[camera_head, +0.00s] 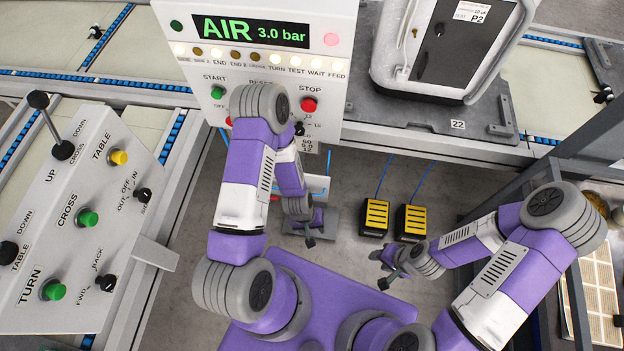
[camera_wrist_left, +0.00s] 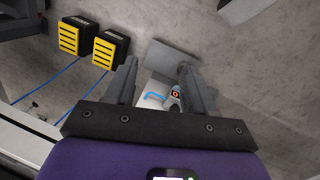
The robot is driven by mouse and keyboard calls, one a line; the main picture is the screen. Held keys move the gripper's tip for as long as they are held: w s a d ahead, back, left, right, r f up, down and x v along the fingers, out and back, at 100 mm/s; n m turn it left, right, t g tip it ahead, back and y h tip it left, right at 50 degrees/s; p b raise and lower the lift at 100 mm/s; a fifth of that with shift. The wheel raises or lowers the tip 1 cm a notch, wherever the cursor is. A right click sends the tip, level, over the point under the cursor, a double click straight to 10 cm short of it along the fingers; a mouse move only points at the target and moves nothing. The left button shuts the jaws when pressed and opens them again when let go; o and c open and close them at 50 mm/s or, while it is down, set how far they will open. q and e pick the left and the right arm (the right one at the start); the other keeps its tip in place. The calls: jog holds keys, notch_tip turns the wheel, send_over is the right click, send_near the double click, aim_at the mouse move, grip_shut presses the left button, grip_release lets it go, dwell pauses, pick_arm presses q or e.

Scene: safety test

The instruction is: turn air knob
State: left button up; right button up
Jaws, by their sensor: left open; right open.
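A control panel (camera_head: 345,60) stands at the top of the head view, with a lit display reading AIR 3.0 bar (camera_head: 250,31). A small dark knob (camera_head: 299,129) with numbers around it sits below the red STOP button, partly covered by my left arm; I cannot tell its setting. My left gripper (camera_head: 310,238) hangs below the panel, apart from the knob and pointing down toward the floor. Its fingers (camera_wrist_left: 158,88) are open and empty in the left wrist view. My right gripper (camera_head: 384,270) is open and empty at lower centre right.
Two yellow-and-black pedals (camera_head: 375,217) (camera_head: 411,222) lie on the floor. A tilted panel with levers and buttons (camera_head: 75,220) is at the left. A white-framed fixture (camera_head: 388,55) sits on a dark plate at upper right. Blue tubing (camera_wrist_left: 154,96) shows beyond my left fingers.

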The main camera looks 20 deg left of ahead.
pick_arm(q)
jog(key=w+a+f+n+y+b, duration=0.2)
jog(key=w+a+f, duration=0.3)
jog(key=f, duration=0.3)
jog(key=w+a+f+n+t+y+b, duration=0.1)
jog(key=w+a+f+n+y+b, duration=0.1)
jog(key=w+a+f+b, duration=0.2)
jog(key=w+a+f+n+t+y+b, duration=0.1)
jog(key=w+a+f+n+y+b, duration=0.1)
jog(key=w+a+f, duration=0.4)
jog(key=shift+w+a+f+n+b, duration=0.2)
jog(key=shift+w+f+b, duration=0.15)
jog(key=shift+w+f, duration=1.1)
jog(key=shift+w+a+f+n+b, duration=0.2)
jog(key=shift+w+f+b, duration=0.15)
jog(key=shift+w+f, duration=1)
jog(key=c, duration=0.8)
jog(key=shift+o, duration=0.2)
jog(key=shift+s, duration=0.1)
